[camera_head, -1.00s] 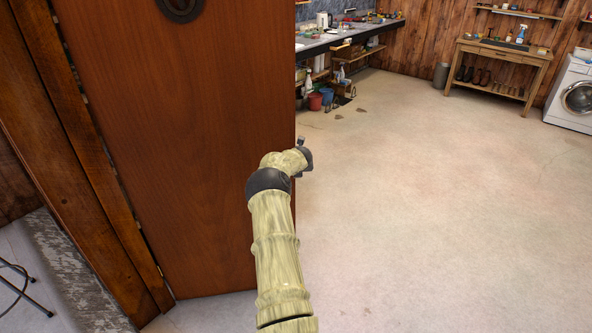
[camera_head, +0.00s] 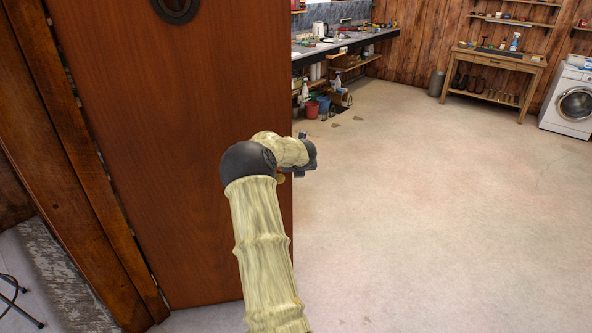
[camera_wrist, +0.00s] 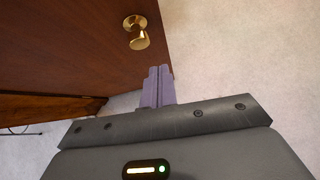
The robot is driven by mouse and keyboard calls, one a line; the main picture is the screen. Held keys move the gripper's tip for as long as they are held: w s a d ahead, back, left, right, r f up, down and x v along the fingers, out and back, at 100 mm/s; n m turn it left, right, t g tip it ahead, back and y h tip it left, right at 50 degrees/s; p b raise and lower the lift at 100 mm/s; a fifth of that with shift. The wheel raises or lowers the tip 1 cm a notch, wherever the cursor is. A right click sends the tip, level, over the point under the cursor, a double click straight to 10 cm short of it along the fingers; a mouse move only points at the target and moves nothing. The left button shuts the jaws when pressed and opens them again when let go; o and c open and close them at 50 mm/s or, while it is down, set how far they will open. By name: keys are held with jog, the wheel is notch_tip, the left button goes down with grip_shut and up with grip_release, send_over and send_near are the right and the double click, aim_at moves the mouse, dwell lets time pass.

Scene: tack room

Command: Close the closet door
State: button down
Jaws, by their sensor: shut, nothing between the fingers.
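The closet door (camera_head: 185,150) is a tall reddish-brown wooden panel standing open, with its hinge side at the frame on the left. Its free edge is near the middle of the head view. In the wrist view the door (camera_wrist: 75,45) shows at upper left with a brass knob (camera_wrist: 137,33). My gripper shows in the wrist view (camera_wrist: 157,86) with its fingers together and empty, close to the door's free edge below the knob. I cannot tell whether it touches the door. In the head view my gripper (camera_head: 309,160) is partly hidden by my wrist.
The wooden door frame (camera_head: 65,170) stands at left. Open pale floor (camera_head: 440,210) lies right of the door. A workbench (camera_head: 335,42) with buckets below, a wooden table (camera_head: 497,68) with boots, and a washing machine (camera_head: 570,98) stand farther back.

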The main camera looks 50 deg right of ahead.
jog(key=w+a+r+m, duration=0.1)
jog(key=a+r+m, duration=0.2)
jog(key=a+m, duration=0.75)
jog(key=a+r+m, duration=0.2)
jog(key=a+m, duration=0.4)
jog(key=a, duration=0.9)
jog(key=s+a+f+m+g+y, duration=0.1)
jog(key=s+a+m, duration=0.4)
jog(key=s+a, duration=0.5)
jog(key=s+a+f+m+g+y, duration=0.2)
jog(key=s+a+m+y, duration=0.3)
jog(key=s+a, duration=0.6)
jog(key=a+m+g, duration=0.1)
jog(key=a, duration=0.6)
jog(key=shift+a+f, duration=0.25)
jog(key=shift+a, duration=0.1)
jog(key=shift+s, duration=0.2)
